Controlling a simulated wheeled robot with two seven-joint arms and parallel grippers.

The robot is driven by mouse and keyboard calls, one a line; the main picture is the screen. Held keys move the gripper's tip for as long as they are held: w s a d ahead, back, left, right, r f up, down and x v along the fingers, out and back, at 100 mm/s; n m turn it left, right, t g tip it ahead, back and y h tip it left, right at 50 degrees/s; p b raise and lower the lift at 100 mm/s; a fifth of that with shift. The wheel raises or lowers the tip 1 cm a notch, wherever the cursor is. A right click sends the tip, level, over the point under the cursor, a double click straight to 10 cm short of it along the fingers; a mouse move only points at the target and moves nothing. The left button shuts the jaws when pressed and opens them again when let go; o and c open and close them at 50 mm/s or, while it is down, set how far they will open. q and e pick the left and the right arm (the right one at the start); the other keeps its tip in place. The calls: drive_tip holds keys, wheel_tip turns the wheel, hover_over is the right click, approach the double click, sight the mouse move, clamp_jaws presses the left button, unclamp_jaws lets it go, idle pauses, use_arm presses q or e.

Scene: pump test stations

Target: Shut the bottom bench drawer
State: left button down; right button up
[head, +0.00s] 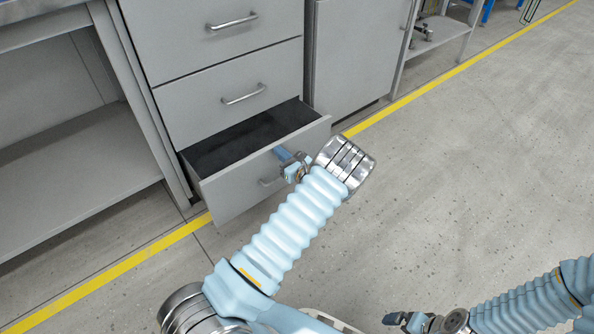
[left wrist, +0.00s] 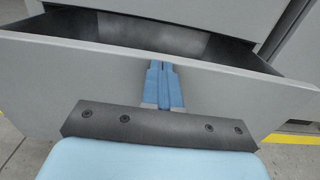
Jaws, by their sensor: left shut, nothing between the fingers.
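The bottom bench drawer (head: 236,191) is grey and stands pulled out from the grey cabinet, its inside dark and seemingly empty. Its bar handle (head: 270,181) shows partly beside my left gripper. My left gripper (head: 281,154) is shut and empty, with its blue fingertips at the upper part of the drawer front. In the left wrist view the shut fingers (left wrist: 162,75) point at the drawer front (left wrist: 100,90), near its top edge; I cannot tell whether they touch it. My right gripper (head: 391,318) is low in the head view, away from the drawer; its finger state is unclear.
Two closed drawers (head: 210,85) with bar handles sit above the open one. A bench with a lower shelf (head: 75,180) stands at left, a closed cabinet (head: 357,55) at right. A yellow floor line (head: 140,270) runs along the bench. The floor at right is clear.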

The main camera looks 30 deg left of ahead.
use_arm(q)
drive_tip(key=b+x, duration=0.3)
drive_tip(key=x, duration=1)
drive_tip(key=shift+d, duration=0.1)
